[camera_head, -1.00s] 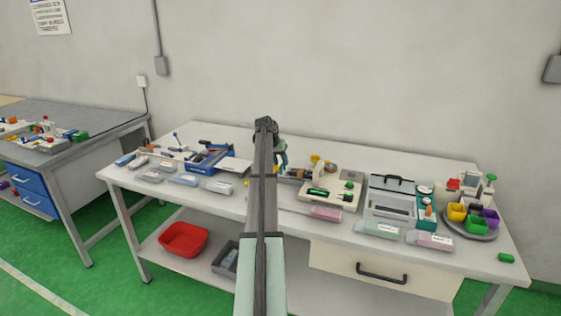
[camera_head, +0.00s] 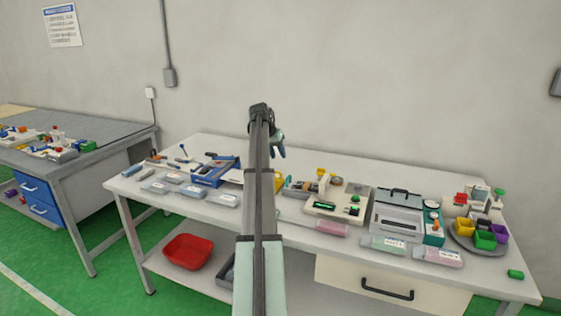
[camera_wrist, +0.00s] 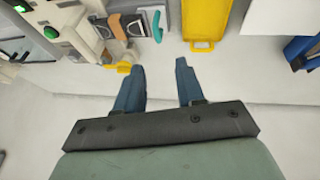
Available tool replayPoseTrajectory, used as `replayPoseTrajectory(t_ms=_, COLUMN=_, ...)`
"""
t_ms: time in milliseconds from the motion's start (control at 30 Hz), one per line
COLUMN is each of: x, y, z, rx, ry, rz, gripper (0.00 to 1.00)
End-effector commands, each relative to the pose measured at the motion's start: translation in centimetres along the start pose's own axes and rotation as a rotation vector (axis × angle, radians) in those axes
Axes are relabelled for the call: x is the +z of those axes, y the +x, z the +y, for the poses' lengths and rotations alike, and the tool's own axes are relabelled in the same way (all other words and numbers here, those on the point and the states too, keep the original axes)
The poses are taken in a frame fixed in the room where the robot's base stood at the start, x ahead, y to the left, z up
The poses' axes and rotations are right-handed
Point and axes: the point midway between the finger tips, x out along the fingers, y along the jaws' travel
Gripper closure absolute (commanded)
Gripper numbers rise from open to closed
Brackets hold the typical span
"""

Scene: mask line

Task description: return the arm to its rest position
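My arm reaches up the middle of the head view, over the front of the white workbench (camera_head: 390,170). My gripper (camera_head: 279,150) is at its far end, above the bench top and apart from the things on it. In the wrist view my gripper (camera_wrist: 160,80) shows two blue-grey fingers with a clear gap between them and nothing held. The arm hides part of the bench middle.
Below the gripper are a yellow tray (camera_wrist: 205,22) and a beige machine (camera_head: 338,202). A blue tool tray (camera_head: 213,172) stands left; a grey case (camera_head: 398,212) and a round tray of coloured cups (camera_head: 480,245) stand right. A red bin (camera_head: 187,251) sits on the lower shelf.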

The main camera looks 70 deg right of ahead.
Motion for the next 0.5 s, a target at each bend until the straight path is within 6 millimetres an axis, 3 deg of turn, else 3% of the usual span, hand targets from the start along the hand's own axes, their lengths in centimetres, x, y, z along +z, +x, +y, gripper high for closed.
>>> replayPoseTrajectory(t_ms=200, x=-0.03, y=-1.35, z=-0.01, rx=0.0, ry=0.0, rz=0.001, gripper=0.62)
replayPoseTrajectory(t_ms=500, x=-0.02, y=-1.42, z=0.01, rx=0.0, ry=0.0, rz=0.001, gripper=0.62)
